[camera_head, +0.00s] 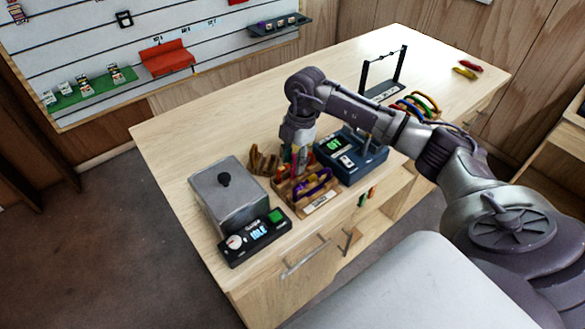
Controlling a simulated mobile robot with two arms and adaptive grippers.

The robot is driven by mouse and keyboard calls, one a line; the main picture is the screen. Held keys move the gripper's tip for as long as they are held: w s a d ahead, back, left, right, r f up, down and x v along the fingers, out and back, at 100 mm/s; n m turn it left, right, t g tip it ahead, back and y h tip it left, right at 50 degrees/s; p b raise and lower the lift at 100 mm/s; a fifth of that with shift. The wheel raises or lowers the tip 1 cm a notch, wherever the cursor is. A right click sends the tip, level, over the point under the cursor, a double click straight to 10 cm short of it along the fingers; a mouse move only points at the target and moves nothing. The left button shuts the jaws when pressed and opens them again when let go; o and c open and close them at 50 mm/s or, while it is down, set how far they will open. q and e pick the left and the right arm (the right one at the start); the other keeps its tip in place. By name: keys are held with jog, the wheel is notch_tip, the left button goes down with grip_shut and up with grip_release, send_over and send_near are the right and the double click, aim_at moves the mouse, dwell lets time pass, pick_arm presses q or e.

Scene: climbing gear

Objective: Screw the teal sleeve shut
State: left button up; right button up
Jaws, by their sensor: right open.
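My right gripper (299,156) points down over the bench, just behind a small wooden tray (322,200). Its fingers are small and partly hidden among the items there. The tray holds several coloured pieces, among them a purple one (318,183). I cannot make out a teal sleeve; the pieces near the fingertips are too small to tell apart. My left gripper is not in view.
A grey metal box (213,195) with a black knob and an IDLE panel (256,238) stand left of the tray. A blue device (363,163) stands right of it. A brown curved piece (263,161), coloured loops (418,104) and a black frame (386,88) stand farther back. The left rear bench is clear.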

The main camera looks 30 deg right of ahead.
jog(key=shift+s+r+p, duration=0.2)
jog(key=shift+r+p, duration=0.4)
jog(key=shift+r, duration=0.45)
jog(key=shift+w+f, duration=0.1)
jog(key=shift+w+b, duration=0.3)
jog(key=shift+w, duration=0.45)
jog(key=shift+f, duration=0.2)
jog(key=shift+f+b, duration=0.85)
jog(key=shift+f, duration=0.35)
jog(key=shift+s, duration=0.1)
